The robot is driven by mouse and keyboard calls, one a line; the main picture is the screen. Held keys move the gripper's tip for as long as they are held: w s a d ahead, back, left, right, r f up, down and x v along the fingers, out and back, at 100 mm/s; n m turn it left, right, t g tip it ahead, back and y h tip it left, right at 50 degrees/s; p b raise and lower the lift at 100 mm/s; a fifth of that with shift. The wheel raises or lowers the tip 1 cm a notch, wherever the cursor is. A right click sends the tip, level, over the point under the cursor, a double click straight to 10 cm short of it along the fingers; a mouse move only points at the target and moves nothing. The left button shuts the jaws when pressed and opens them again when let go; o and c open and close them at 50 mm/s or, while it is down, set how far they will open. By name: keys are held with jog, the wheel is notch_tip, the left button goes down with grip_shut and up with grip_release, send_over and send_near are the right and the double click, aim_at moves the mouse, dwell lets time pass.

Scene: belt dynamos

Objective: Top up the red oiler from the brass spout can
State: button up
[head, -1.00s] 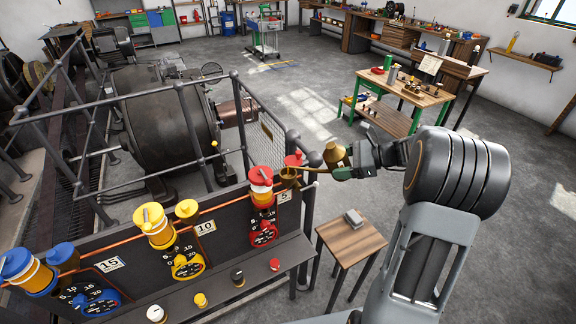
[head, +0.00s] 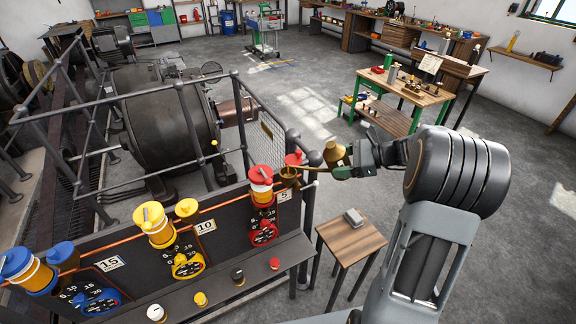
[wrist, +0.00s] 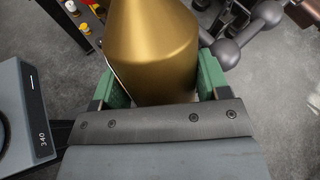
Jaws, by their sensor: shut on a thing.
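The brass spout can (head: 335,155) is held by my gripper (head: 347,166), right of the red oiler. Its thin spout points left, its tip at a small brass cup (head: 290,176) beside the red oiler (head: 261,186). Whether the tip is inside or just above the cup is too small to tell, and no oil stream shows. In the wrist view the can's body (wrist: 152,45) sits between the green finger pads. A red cap (head: 293,160) stands by the cup. A red dial (head: 264,233) is below the oiler, by the plate marked 5.
The dark panel also carries a yellow oiler (head: 154,226) and a blue oiler (head: 28,272). Several small knobs line its ledge. A grey railing (head: 245,125) stands behind. A small wooden table (head: 350,242) with a grey device (head: 354,217) is below my arm. Open floor lies beyond.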

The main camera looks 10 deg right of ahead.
aim_at(343, 153)
jog(key=shift+r, duration=0.2)
dwell(0.5)
jog(key=shift+r+h, duration=0.3)
jog(key=shift+h, duration=0.1)
jog(key=shift+r+n+h, duration=0.4)
jog(key=shift+r+h, duration=0.3)
jog(key=shift+r, duration=0.5)
dwell(3.0)
jog(key=shift+f, duration=0.1)
jog(key=f+m+y, duration=0.1)
jog(key=y, duration=0.1)
jog(key=shift+y, duration=0.3)
jog(key=f+y, duration=0.1)
jog(key=a+m+y, duration=0.1)
jog(key=shift+f+t+y, duration=0.35)
jog(key=shift+t+y, duration=0.05)
jog(key=shift+s+a+f+m+t+y, duration=0.1)
jog(key=shift+a+f+m+t+y, duration=0.2)
jog(key=shift+a+f+m+y, duration=0.4)
jog(key=shift+r, duration=0.2)
jog(key=shift+s+a+f, duration=0.1)
jog(key=shift+s+a, duration=0.05)
